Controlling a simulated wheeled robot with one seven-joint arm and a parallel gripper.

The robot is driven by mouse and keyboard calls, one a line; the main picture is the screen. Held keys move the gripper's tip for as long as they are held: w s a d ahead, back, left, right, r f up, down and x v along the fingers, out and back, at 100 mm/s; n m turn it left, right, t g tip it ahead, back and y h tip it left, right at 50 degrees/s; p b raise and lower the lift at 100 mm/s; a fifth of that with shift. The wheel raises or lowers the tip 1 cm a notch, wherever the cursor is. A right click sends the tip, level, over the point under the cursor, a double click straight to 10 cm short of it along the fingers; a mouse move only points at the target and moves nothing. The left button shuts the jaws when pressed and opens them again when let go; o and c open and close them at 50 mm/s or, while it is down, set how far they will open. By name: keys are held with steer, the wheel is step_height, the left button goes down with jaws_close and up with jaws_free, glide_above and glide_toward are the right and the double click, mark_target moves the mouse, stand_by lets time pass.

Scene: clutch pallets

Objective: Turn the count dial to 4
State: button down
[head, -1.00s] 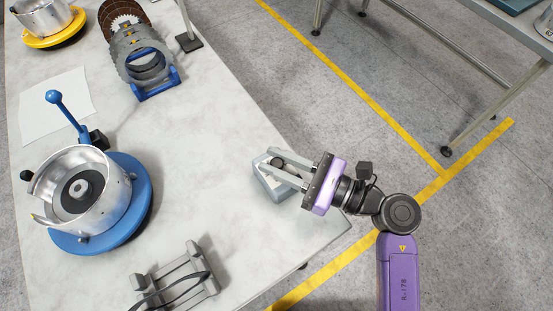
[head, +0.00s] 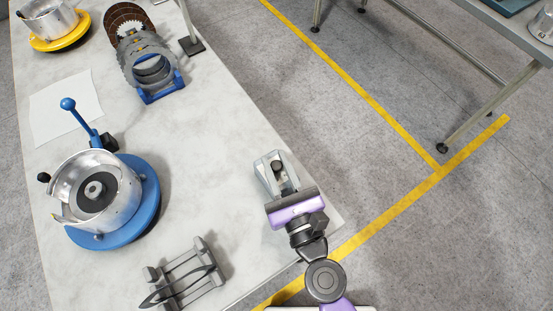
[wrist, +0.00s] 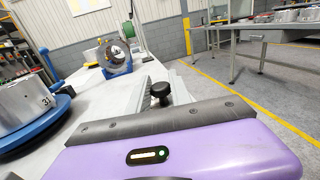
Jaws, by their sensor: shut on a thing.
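The count dial is a black knob (head: 277,166) on a small grey box (head: 262,161) near the right edge of the bench. My gripper (head: 275,162) reaches over the box from the near side, its fingers on either side of the knob. In the wrist view the knob (wrist: 160,91) stands between the two grey fingers, and my gripper (wrist: 161,86) is shut on it. The dial's numbers and pointer cannot be read; the fingers and gripper body hide much of the box.
A blue round base (head: 150,205) with a metal housing and blue lever stands at left. A grey rack (head: 205,255) with dark curved parts is at the front. Ringed parts on a blue stand (head: 165,94) are behind. The bench (head: 215,130) is clear between them.

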mark_target(278, 172)
steer(key=shift+m+h, duration=0.3)
steer(key=shift+h, duration=0.2)
steer(key=c, duration=1.2)
jaws_free()
steer(key=shift+c, duration=0.2)
steer(key=shift+s, duration=0.1)
steer(key=shift+s+d+f, duration=0.1)
steer(key=shift+s+f, duration=0.05)
steer(key=shift+s, duration=0.15)
steer(key=b+v, duration=0.3)
steer(key=v, duration=0.3)
steer(key=shift+f, duration=0.15)
steer(key=shift+s+d, duration=0.15)
steer(key=shift+s, duration=0.3)
